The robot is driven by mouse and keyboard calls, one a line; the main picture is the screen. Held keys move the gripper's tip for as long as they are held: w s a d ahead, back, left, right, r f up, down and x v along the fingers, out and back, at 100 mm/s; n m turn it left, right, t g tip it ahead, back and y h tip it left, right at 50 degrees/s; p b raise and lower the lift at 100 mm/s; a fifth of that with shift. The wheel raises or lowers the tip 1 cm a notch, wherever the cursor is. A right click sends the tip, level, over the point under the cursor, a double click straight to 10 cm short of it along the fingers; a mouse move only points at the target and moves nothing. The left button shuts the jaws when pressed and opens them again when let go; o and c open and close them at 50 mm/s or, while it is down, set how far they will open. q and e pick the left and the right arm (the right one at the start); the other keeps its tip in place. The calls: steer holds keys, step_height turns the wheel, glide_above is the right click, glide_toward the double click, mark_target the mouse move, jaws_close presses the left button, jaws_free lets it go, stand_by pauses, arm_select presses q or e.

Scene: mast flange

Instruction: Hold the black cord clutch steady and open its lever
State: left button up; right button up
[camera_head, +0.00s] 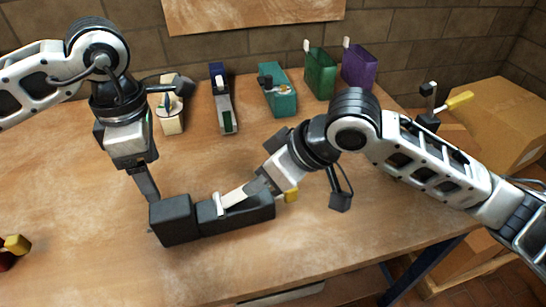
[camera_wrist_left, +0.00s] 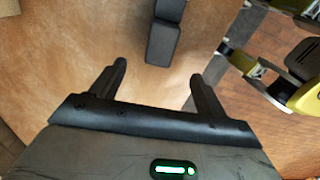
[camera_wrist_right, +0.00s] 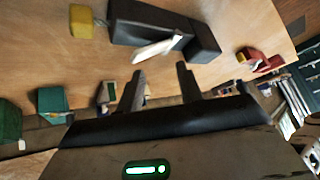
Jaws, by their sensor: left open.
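The black cord clutch (camera_head: 245,209) lies on the wooden table, with a bulkier block at its left end. Its white lever (camera_head: 232,196) slants up from the top toward my right gripper (camera_head: 256,186). In the right wrist view the lever (camera_wrist_right: 157,47) lies just beyond the two spread fingertips (camera_wrist_right: 161,72), and I see no grip on it. My left gripper (camera_head: 148,190) points down near the clutch's left end. In the left wrist view its fingers (camera_wrist_left: 158,78) are wide apart and the clutch (camera_wrist_left: 161,42) shows beyond them, between their lines. Whether either gripper touches the clutch is unclear.
A yellow block (camera_head: 291,195) sits by the clutch's right end. Along the back stand a cream device (camera_head: 171,115), a dark blue one (camera_head: 222,100), a teal one (camera_head: 280,98), a green box (camera_head: 320,75) and a purple box (camera_head: 358,68). A red-and-yellow item (camera_head: 14,246) lies far left.

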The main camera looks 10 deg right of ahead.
mark_target(175, 222)
arm_select(q)
step_height(175, 222, down, 16)
steer(key=shift+f, duration=0.1)
arm_select(e)
steer(key=r, duration=0.1)
steer(key=d+r+h, duration=0.1)
steer(key=r+h, duration=0.1)
steer(key=shift+w+d+r+n, duration=0.1)
steer(key=shift+d+r+n, duration=0.1)
steer(key=shift+d+n, duration=0.2)
